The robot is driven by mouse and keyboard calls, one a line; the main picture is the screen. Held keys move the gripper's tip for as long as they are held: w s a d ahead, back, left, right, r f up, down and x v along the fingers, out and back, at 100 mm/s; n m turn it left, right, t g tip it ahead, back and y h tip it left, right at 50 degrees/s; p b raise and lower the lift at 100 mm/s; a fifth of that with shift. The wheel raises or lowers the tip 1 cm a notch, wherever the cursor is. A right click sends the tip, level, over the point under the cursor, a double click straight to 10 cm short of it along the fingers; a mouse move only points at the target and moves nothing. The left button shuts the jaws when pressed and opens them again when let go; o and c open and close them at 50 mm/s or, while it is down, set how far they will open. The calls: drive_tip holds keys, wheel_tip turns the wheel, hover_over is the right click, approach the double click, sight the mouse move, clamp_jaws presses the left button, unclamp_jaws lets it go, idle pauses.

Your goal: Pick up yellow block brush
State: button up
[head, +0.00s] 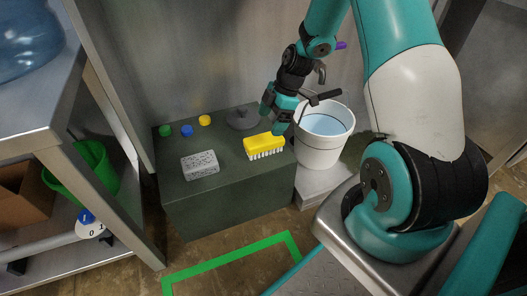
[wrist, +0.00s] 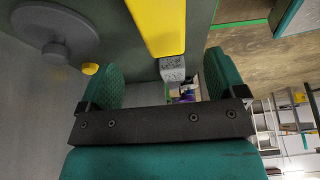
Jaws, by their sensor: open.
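The yellow block brush (head: 264,142) lies bristles down near the right end of the dark green cabinet top (head: 215,195). In the wrist view its yellow body (wrist: 162,25) shows at the top, cut off by the frame edge, beyond the fingertips and between their lines. My gripper (head: 274,115) is just above and behind the brush in the head view. In the wrist view my gripper (wrist: 162,78) has its two green fingers spread wide with nothing between them. Whether a finger touches the brush cannot be told.
A grey speckled sponge (head: 200,165), a grey round lid (head: 242,118) and green (head: 165,131), blue (head: 187,131) and yellow (head: 204,120) caps share the cabinet top. A white bucket of water (head: 322,145) stands right of it. A metal table (head: 40,110) is at left.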

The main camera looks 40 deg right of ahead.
sight(265, 138)
drive_tip(key=b+x, duration=0.1)
drive_tip(key=x, duration=0.3)
drive_tip(key=b+x, duration=0.5)
drive_tip(key=shift+s+d+f, duration=0.1)
drive_tip(key=shift+s+f, duration=0.05)
drive_tip(key=shift+f, duration=0.05)
drive_tip(key=shift+r, duration=0.15)
drive_tip(key=shift+f, duration=0.25)
drive_tip(key=c, duration=1.1)
